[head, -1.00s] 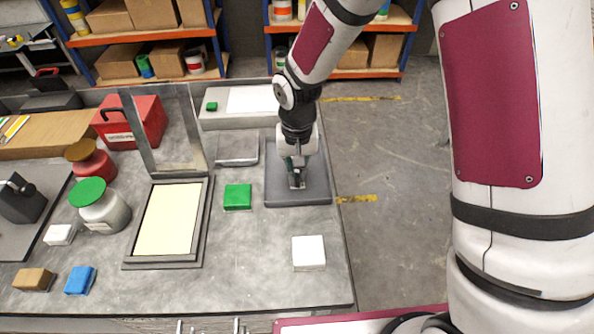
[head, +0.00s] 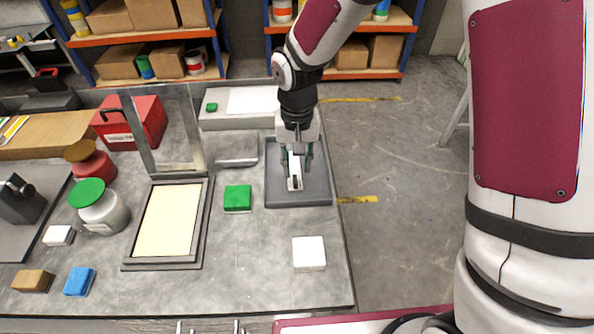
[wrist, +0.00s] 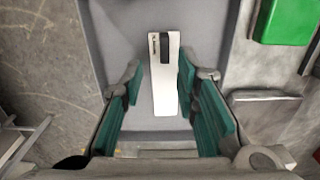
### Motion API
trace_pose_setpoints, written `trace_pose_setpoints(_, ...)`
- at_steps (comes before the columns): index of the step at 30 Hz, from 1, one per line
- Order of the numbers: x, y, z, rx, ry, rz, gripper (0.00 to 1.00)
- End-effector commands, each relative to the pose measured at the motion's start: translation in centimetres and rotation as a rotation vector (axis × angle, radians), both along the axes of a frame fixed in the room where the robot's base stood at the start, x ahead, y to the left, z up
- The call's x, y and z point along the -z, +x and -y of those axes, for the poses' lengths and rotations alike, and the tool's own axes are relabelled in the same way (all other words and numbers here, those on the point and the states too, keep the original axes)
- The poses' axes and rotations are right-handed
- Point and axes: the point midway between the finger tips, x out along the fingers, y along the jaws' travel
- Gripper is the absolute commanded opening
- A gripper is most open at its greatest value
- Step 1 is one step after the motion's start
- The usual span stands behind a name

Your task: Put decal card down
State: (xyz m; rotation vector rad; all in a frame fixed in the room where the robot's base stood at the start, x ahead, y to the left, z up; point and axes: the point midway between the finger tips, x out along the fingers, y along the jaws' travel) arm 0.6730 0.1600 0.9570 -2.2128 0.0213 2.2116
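The decal card (wrist: 166,85) is a narrow white strip with a black patch near one end. It lies in the grey tray (head: 324,190) on the right side of the bench. The card also shows in the head view (head: 294,182), below my gripper. My gripper (wrist: 158,80) is open. In the wrist view its two green-padded fingers stand on either side of the card, with a gap on each side. In the head view the gripper (head: 296,165) is low over the tray. The fingers and wrist partly hide the card there.
A green block (head: 237,198) sits left of the tray and a white block (head: 308,253) in front of it. A silver lidded box (head: 237,150) is close on the tray's left. A screen frame (head: 207,222) stands further left. Bare bench lies between the blocks.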

Motion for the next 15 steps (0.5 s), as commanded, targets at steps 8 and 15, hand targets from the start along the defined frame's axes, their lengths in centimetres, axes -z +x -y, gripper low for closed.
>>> trace_pose_setpoints(8, -5.7, 0.1, -0.1, 0.0, 0.001, 0.004, 0.28)
trace_pose_setpoints(15, -8.0, 0.0, 0.0, -0.001, 0.0, 0.0, 0.28)
